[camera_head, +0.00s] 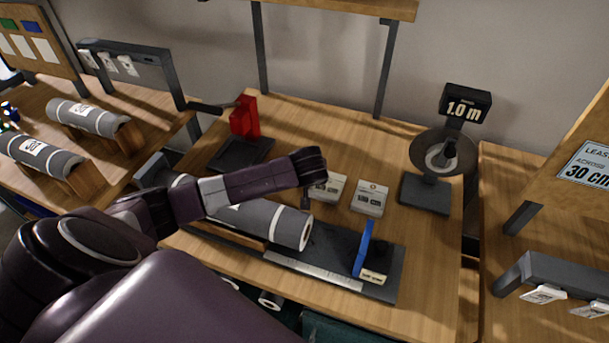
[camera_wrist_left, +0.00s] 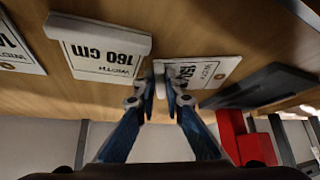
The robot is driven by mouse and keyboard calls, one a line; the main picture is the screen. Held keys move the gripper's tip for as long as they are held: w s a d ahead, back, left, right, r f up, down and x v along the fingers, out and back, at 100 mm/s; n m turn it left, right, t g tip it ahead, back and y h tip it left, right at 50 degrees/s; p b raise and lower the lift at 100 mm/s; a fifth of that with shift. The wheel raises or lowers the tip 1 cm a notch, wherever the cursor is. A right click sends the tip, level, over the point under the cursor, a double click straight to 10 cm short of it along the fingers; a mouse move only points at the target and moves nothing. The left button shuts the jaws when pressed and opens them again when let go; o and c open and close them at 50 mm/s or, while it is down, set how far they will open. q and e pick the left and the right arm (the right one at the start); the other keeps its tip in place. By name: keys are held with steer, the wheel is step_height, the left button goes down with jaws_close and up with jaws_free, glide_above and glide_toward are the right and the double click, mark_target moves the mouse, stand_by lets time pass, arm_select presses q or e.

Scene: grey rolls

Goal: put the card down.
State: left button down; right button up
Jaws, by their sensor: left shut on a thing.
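In the left wrist view my left gripper (camera_wrist_left: 167,85) is shut on a white card (camera_wrist_left: 205,72) that reads "WIDTH 150"; part of the text is cut off by the finger. The card is upside down in this view and close over the wooden table; I cannot tell whether it touches. In the head view the left gripper (camera_head: 311,168) hangs over the table's back half, its fingertips not clear, and the held card seems hidden behind the arm. A "160 cm" card (camera_wrist_left: 103,50) stands next to it, also seen in the head view (camera_head: 328,186). My right gripper is out of view.
Another white card (camera_head: 370,198) stands to the right. A grey roll (camera_head: 270,222) lies in front, by a ruler (camera_head: 315,270) and a blue plate (camera_head: 363,249). A red block (camera_head: 244,117) is back left, a "1.0 m" display (camera_head: 466,104) back right. Bare table lies between.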

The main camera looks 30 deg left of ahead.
arm_select(q)
steer(key=shift+f, duration=0.1)
steer(key=c, duration=2)
jaws_free()
steer(key=v, duration=1.2)
